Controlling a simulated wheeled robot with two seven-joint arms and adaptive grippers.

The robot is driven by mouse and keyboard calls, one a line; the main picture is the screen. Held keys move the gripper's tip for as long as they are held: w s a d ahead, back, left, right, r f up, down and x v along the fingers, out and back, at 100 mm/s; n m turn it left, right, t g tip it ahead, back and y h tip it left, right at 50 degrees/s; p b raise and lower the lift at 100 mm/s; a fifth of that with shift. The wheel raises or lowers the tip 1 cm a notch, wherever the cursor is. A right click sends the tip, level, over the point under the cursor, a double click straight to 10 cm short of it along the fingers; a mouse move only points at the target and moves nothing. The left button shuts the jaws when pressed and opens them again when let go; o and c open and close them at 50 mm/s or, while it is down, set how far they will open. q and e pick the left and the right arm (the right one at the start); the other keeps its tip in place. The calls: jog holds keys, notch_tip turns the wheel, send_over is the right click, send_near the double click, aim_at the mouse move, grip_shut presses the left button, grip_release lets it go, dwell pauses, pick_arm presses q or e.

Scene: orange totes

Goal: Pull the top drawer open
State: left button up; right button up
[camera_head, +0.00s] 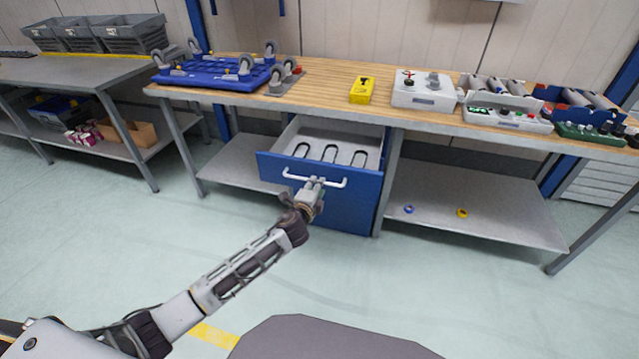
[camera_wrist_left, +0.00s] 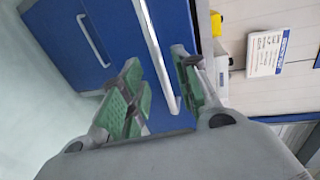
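The top drawer (camera_head: 361,192) of the blue cabinet under the wooden workbench stands pulled out, with its grey inside and several dark U-shaped outlines showing. Its white bar handle (camera_head: 334,184) runs across the front. My left gripper (camera_head: 315,185) is at the middle of this handle. In the left wrist view the handle (camera_wrist_left: 161,60) passes between the green-padded fingers of my left gripper (camera_wrist_left: 158,82). The fingers are apart, with gaps beside the bar, so they are around it and not clamped. My right gripper is not in view.
A lower blue drawer front with its own handle (camera_wrist_left: 93,40) is below. The workbench (camera_head: 325,85) carries a blue wheeled platform (camera_head: 215,75), a yellow box (camera_head: 361,91) and a white box (camera_head: 424,92). The floor in front is clear. A grey shelf (camera_head: 470,207) is at right.

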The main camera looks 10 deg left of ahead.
pick_arm(q)
jog(key=shift+b+x, duration=0.3)
jog(key=shift+x, duration=1.8)
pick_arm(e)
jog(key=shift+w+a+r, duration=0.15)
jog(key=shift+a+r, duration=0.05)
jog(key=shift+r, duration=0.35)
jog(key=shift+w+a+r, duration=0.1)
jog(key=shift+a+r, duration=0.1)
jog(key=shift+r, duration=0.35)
pick_arm(q)
grip_shut()
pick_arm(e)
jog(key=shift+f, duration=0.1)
